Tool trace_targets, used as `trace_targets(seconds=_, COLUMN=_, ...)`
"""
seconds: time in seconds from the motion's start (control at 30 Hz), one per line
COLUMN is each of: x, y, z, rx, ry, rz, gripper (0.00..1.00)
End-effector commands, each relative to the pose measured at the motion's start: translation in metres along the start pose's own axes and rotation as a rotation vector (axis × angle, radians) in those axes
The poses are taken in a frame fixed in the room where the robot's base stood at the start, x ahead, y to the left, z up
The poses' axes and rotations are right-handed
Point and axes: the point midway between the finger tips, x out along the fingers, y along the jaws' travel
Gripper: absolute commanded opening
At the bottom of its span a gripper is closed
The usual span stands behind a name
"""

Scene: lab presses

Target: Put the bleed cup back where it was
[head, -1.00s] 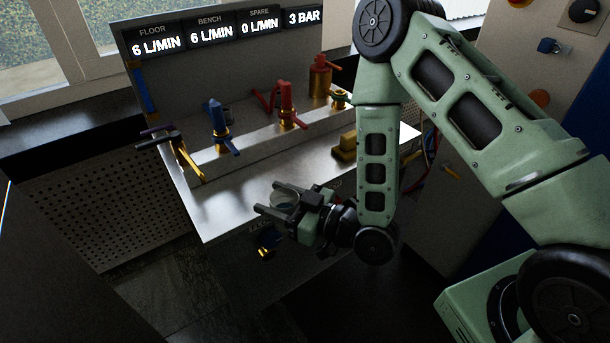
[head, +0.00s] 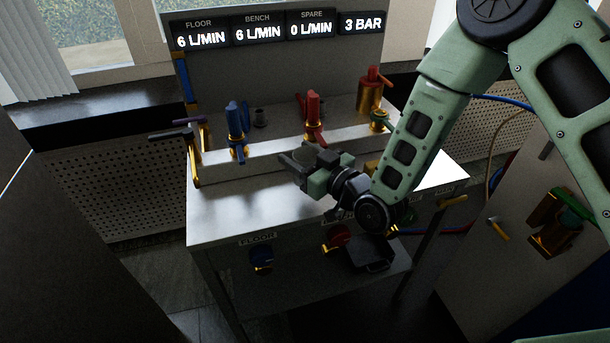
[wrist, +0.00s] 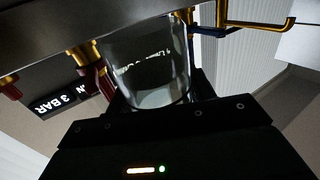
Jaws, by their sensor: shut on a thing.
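The bleed cup (wrist: 150,68) is a clear, see-through cup with faint markings, seen in the wrist view between my gripper's fingers. My gripper (head: 292,165) is shut on it, in front of the valve ledge and close to the red-handled valve (head: 313,115) in the head view. In the head view I cannot make out the cup against the grey metal. I cannot tell whether it touches the bench top (head: 232,215).
A blue-handled valve (head: 237,125) stands on the ledge left of my gripper. A red-topped brass fitting (head: 370,95) stands behind. A dark tray (head: 372,255) sits below the bench front. The bench's front left is clear.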

Motion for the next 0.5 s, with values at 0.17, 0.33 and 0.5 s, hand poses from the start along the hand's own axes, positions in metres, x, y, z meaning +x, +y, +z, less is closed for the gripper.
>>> trace_targets(seconds=0.17, x=0.0, y=0.0, z=0.019, rx=0.0, ry=-0.001, rz=-0.001, gripper=0.27)
trace_targets(seconds=0.33, x=0.0, y=0.0, z=0.043, rx=0.0, ry=0.0, rz=-0.001, gripper=0.27)
trace_targets(seconds=0.5, x=0.0, y=0.0, z=0.048, rx=-0.001, ry=0.002, rz=-0.001, gripper=0.27)
